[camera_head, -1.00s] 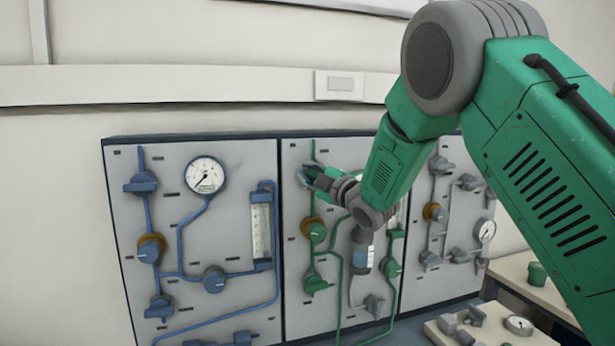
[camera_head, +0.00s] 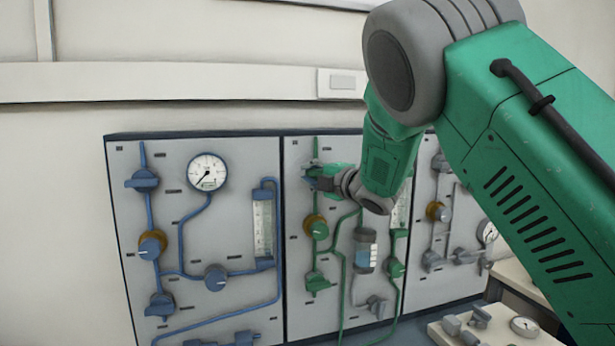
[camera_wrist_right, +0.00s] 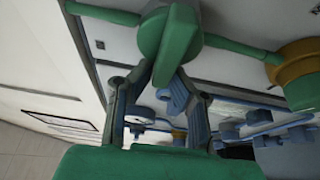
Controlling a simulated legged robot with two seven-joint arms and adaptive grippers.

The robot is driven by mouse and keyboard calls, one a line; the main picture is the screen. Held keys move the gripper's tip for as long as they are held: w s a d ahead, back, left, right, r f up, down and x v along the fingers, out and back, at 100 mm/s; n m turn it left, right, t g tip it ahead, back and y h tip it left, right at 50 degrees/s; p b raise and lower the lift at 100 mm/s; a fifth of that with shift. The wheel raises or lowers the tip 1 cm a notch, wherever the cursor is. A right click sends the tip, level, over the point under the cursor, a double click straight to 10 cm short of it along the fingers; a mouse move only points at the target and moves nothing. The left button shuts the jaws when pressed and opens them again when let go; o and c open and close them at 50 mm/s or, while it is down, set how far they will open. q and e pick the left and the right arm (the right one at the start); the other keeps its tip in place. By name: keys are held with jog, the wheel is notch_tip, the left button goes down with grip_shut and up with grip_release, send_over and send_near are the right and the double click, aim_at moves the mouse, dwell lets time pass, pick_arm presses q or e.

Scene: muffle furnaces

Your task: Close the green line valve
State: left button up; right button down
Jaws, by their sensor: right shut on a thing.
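The middle panel (camera_head: 299,262) carries the green line. Its upper green valve (camera_wrist_right: 170,38) fills the top of the right wrist view, with a flat handle pointing down between the fingers. My right gripper (camera_wrist_right: 158,98) is shut on that handle. In the head view my right gripper (camera_head: 316,178) is at the top left of the middle panel and mostly covers the valve. Lower on the line are a green knob with a brass collar (camera_head: 316,228) and another green valve (camera_head: 318,283). My left gripper is not in view.
The left panel (camera_head: 125,215) holds blue pipes, valves and a gauge (camera_head: 207,172). The right panel (camera_head: 424,285) has grey fittings, partly behind my right arm. A board (camera_head: 500,340) with loose fittings lies at the lower right.

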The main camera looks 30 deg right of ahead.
jog(key=shift+f, duration=0.4)
jog(key=c, duration=1.5)
grip_release()
jog(key=shift+c, duration=0.2)
jog(key=shift+d+r, duration=0.1)
jog(key=shift+s+r, duration=0.1)
jog(key=s+d, duration=0.2)
jog(key=s, duration=0.9)
jog(key=shift+s, duration=0.3)
